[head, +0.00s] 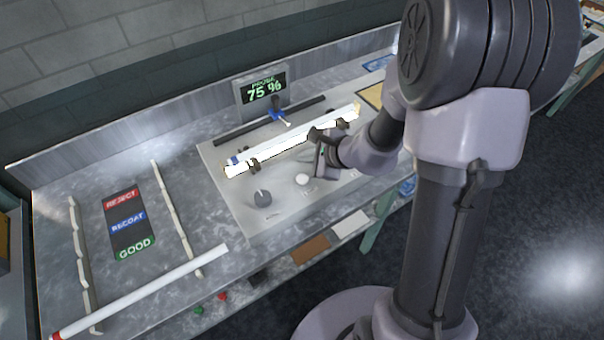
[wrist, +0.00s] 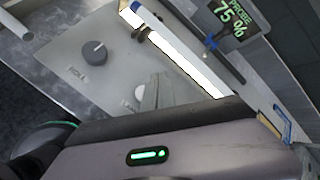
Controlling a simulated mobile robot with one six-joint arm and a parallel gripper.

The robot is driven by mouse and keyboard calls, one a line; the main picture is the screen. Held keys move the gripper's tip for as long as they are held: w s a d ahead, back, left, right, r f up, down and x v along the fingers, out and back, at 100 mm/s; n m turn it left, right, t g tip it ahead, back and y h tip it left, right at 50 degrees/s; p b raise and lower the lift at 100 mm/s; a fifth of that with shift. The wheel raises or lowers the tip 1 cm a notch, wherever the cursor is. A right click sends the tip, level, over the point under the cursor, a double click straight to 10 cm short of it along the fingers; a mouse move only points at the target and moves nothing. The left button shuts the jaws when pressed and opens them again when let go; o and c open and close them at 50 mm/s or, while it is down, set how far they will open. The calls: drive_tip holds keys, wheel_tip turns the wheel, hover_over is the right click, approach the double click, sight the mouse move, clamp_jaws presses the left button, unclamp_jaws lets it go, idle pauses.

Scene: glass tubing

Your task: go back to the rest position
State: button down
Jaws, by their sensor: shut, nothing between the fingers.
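My gripper (head: 319,174) is shut and empty, low over the front of the grey test panel (head: 240,213), beside a white round button (head: 303,179). In the wrist view the shut fingers (wrist: 157,92) point at the panel, next to the partly covered button (wrist: 139,94). I cannot tell whether they touch it. My arm (head: 372,150) is stretched out over the bench. Behind the gripper, a bright white tube (head: 285,146) lies across its holders; it also shows in the wrist view (wrist: 185,62).
A display (head: 262,89) reads "PROBE 75 %" above a blue-handled probe (head: 279,116). A dark knob (head: 263,198) sits left of the button. At left are a REJECT/RECOAT/GOOD board (head: 128,236), rack rails (head: 78,250) and another white tube (head: 140,291) along the front.

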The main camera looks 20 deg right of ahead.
drive_tip(key=s+a+r+n+g+y+b, duration=0.1)
drive_tip(key=s+a+r+n+b, duration=0.35)
drive_tip(key=s+n, duration=0.2)
drive_tip(key=s+a+r+n+g+y+b, duration=0.1)
drive_tip(key=s+a+r+n+b, duration=0.2)
drive_tip(key=s+a+r+n, duration=0.25)
drive_tip(key=s+d+f+n+h+b, duration=0.1)
drive_tip(key=s+d+n+h, duration=0.1)
drive_tip(key=s, duration=0.4)
drive_tip(key=s+d+n+h+b, duration=0.2)
drive_tip(key=s+d, duration=0.1)
drive_tip(key=s, duration=0.3)
drive_tip(key=shift+s+d+f+n+h, duration=0.15)
drive_tip(key=shift+d+f+n+h, duration=0.1)
drive_tip(key=shift+f+n+h, duration=0.1)
